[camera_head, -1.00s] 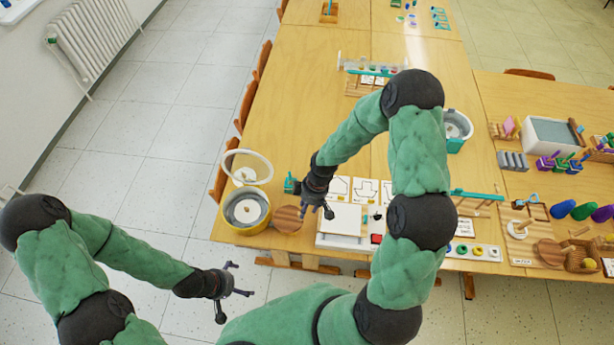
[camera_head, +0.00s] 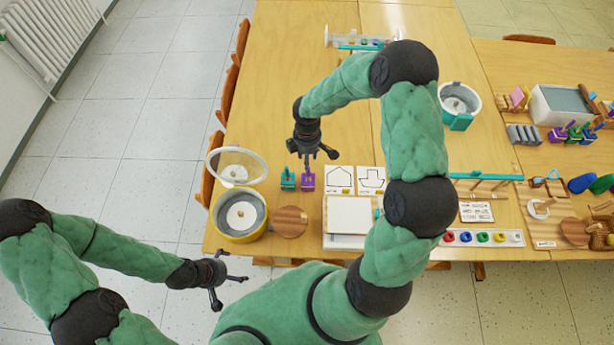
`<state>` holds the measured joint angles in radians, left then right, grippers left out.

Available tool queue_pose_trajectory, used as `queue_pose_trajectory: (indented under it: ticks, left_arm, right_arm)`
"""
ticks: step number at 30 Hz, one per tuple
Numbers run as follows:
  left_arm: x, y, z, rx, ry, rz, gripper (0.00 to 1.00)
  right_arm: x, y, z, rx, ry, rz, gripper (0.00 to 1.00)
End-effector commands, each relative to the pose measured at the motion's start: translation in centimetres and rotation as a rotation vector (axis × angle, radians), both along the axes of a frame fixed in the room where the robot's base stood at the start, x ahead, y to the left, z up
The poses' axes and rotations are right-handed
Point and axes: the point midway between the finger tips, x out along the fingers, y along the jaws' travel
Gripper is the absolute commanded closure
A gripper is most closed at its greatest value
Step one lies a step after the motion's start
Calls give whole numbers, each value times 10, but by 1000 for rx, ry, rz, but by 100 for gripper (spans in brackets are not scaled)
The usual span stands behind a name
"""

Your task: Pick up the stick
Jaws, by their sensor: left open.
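A long teal stick-like bar (camera_head: 488,176) lies across a small wooden rack at the right of the near table. A second teal bar (camera_head: 360,47) shows at the back, by a clear rack. I cannot tell which one is the stick. My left gripper (camera_head: 228,283) is open and empty, low at the left, over the floor in front of the table edge. My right gripper (camera_head: 312,155) is above the table, fingers spread and empty, just behind a teal block (camera_head: 288,180) and a purple block (camera_head: 308,181). It is apart from both bars.
A yellow-rimmed round container (camera_head: 240,216) and a wooden disc (camera_head: 290,222) stand at the near left edge. A white board (camera_head: 349,215) and drawing cards (camera_head: 340,178) lie centrally. A teal-and-white container (camera_head: 459,103) stands further back. The table's left middle (camera_head: 275,100) is clear.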

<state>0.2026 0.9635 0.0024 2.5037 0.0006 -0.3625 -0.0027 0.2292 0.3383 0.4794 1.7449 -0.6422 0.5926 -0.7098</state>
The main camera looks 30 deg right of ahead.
Motion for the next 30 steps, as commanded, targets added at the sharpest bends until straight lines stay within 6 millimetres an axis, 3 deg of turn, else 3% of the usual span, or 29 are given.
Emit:
queue_pose_trajectory:
  ticks: [6,13,21,30]
  left_arm:
    - [0,0,-7,0,0,0,0]
    - [0,0,-10,0,0,0,0]
    - [0,0,-18,0,0,0,0]
    - [0,0,-18,0,0,0,0]
  right_arm:
    - [-2,0,-35,1,4,1,59]
    - [-4,0,-54,1,3,0,59]
    - [-8,-1,-90,2,3,-1,59]
    - [-8,-1,-96,1,1,0,59]
